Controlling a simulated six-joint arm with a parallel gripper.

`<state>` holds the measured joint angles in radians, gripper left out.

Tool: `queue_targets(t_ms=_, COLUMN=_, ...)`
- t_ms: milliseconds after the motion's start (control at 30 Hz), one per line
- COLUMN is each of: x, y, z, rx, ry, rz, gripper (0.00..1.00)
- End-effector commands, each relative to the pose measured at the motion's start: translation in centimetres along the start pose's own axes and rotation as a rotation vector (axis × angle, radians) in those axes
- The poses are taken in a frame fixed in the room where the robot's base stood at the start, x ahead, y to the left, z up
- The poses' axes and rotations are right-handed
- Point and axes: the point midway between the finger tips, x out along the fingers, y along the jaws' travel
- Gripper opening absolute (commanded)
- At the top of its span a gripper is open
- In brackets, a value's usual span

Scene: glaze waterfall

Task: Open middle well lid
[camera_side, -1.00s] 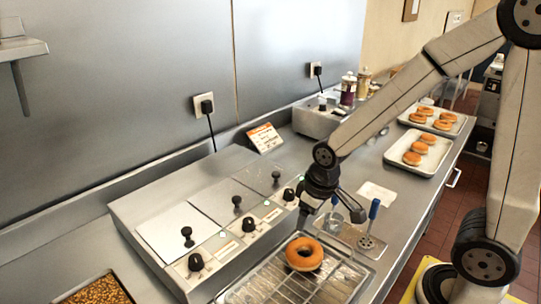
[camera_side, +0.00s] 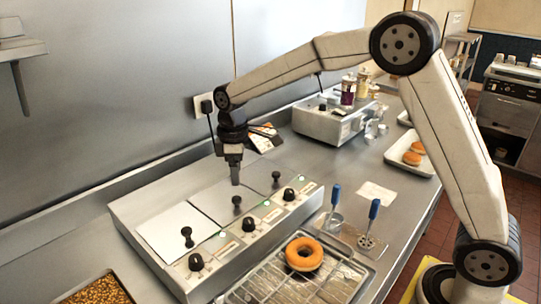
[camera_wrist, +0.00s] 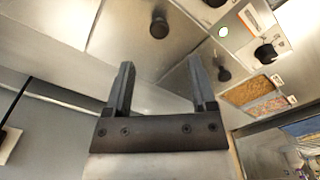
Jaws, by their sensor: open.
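The warmer unit (camera_side: 125,220) has several lids in a row, each with a black knob. The middle lid (camera_side: 212,200) lies flat and closed, with its upright black knob (camera_side: 237,202) near the front edge. My gripper (camera_side: 235,183) points down just above that knob, apart from it. In the wrist view my gripper (camera_wrist: 160,66) has its two fingers spread with nothing between them. A black lid knob (camera_wrist: 159,26) shows beyond the fingertips there; it seems to be the middle one.
Closed lids flank it: the left lid (camera_side: 165,232) and the right lid (camera_side: 258,176). Black dials (camera_side: 249,224) line the front panel. A donut (camera_side: 303,254) sits on a wire rack (camera_side: 272,290) in front. Blue-handled tools (camera_side: 373,212) stand at right. A sign card (camera_side: 262,142) stands behind.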

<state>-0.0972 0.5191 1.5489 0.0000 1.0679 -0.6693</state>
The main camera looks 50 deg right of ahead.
Motion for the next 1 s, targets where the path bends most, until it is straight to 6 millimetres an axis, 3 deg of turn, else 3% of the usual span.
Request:
queue_targets(t_ms=467, x=0.6, y=0.1, z=-0.4, rx=-0.020, ry=-0.006, rz=-0.005, gripper=0.72)
queue_targets(t_ms=1000, x=6.4, y=0.1, z=-0.4, rx=-0.019, ry=-0.006, rz=-0.005, gripper=0.72)
